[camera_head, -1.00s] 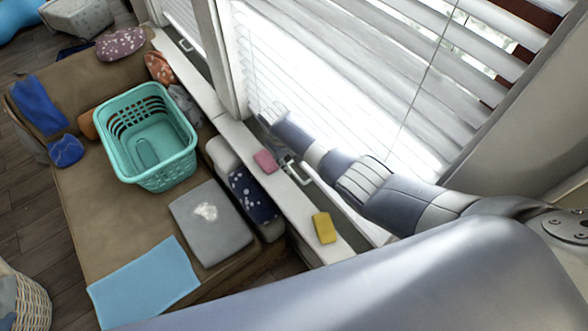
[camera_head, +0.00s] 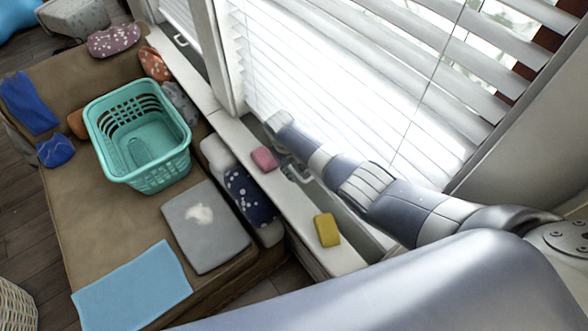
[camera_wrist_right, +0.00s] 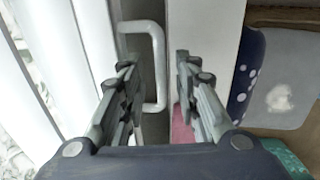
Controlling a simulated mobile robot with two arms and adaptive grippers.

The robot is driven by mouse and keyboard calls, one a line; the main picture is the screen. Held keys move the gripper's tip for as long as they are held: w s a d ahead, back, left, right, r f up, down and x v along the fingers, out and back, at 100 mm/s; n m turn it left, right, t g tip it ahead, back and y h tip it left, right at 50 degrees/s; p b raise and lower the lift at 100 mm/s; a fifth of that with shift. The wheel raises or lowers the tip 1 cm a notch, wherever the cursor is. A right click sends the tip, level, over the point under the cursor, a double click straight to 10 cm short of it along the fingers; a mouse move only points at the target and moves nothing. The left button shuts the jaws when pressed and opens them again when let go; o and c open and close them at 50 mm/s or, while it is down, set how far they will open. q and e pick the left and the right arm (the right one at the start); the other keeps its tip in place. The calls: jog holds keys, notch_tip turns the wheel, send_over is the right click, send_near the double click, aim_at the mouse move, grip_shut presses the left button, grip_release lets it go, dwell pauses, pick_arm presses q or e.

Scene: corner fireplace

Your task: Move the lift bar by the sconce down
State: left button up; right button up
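A white U-shaped lift bar (camera_wrist_right: 157,65) sits low on the window in the right wrist view. In the head view it is mostly hidden by my right gripper (camera_head: 290,172). The right gripper (camera_wrist_right: 155,64) is open, with its grey fingers on either side of the bar in the picture. I see no clear contact, and cannot tell how deep the bar sits between them. My left gripper is not in view. No sconce shows.
The white sill (camera_head: 290,205) holds a pink sponge (camera_head: 263,159) and a yellow sponge (camera_head: 327,230). White blinds (camera_head: 350,90) hang beside my arm. A brown sofa (camera_head: 110,215) bears a teal basket (camera_head: 165,177). Another white lift bar (camera_head: 180,40) is on the far window.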

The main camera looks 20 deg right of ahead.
jog(key=shift+r, duration=0.1)
grip_shut()
notch_tip(320, 180, down, 5)
jog(key=b, duration=0.4)
jog(key=shift+s+r, duration=0.1)
jog(key=shift+r, duration=0.05)
jog(key=shift+s+r, duration=0.1)
jog(key=shift+s, duration=0.05)
jog(key=shift+c, duration=0.6)
grip_release()
jog(key=shift+o, duration=0.6)
jog(key=shift+w+f, duration=0.2)
jog(key=shift+w, duration=0.05)
